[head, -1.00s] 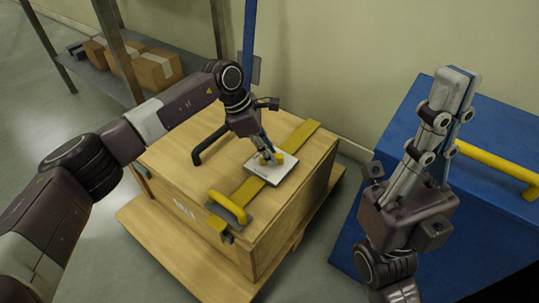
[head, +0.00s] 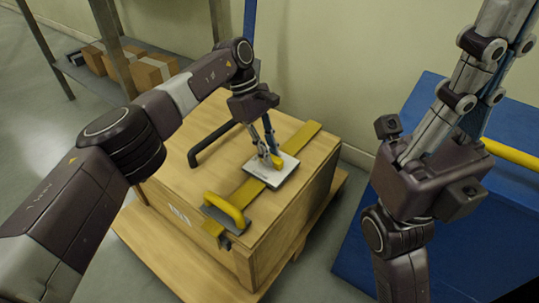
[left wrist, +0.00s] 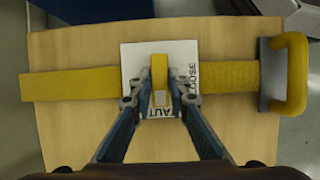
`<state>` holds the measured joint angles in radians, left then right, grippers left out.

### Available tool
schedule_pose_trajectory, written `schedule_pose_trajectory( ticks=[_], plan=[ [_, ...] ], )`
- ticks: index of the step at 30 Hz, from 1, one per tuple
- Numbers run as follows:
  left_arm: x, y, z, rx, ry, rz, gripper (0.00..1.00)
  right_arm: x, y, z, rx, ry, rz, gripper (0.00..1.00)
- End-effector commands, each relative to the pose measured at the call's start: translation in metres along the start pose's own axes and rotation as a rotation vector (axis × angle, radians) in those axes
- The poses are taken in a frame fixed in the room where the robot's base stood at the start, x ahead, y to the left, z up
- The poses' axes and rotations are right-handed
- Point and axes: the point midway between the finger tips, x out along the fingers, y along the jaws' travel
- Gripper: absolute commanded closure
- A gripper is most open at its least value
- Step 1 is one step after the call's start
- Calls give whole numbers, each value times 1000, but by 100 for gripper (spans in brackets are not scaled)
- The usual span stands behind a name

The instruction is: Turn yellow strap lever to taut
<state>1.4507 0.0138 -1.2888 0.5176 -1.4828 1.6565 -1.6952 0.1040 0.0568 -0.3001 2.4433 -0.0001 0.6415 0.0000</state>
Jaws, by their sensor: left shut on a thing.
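The yellow lever (left wrist: 159,75) stands on a white square plate (left wrist: 186,52) on top of a wooden crate (head: 190,190). It also shows in the head view (head: 277,162). In the left wrist view the lever lies across the strap line, its near end beside the "TAUT" lettering; "LOOSE" is at the plate's right edge. My left gripper (left wrist: 160,99) has a finger on each side of the lever's near end and is shut on it. A flat yellow strap (left wrist: 230,77) runs under the plate. My right gripper (head: 470,90) is raised at the right, its fingertips cut off.
A yellow handle (head: 226,207) sits on the strap's near end, and a black handle (head: 210,143) on the crate's left. The crate rests on a wooden pallet (head: 160,245). A blue box (head: 350,260) stands at the right, and a shelf holds cardboard boxes (head: 153,72) behind.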

Motion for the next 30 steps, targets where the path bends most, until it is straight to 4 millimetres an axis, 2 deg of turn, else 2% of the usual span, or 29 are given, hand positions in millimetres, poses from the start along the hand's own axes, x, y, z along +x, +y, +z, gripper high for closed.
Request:
schedule_pose_trajectory(
  ticks=[14,15,20,30],
  plan=[
    [-1,0,-2,13,5,-4,100,1,0,0,0,3,-2,100],
    [-1,0,-2,13,5,-4,83,1,0,0,0,3,-2,100],
    [0,0,-1,13,4,-4,67,1,0,0,0,3,-2,100],
    [-5,0,1,14,2,-4,67,1,0,0,-1,3,0,100]
  ],
)
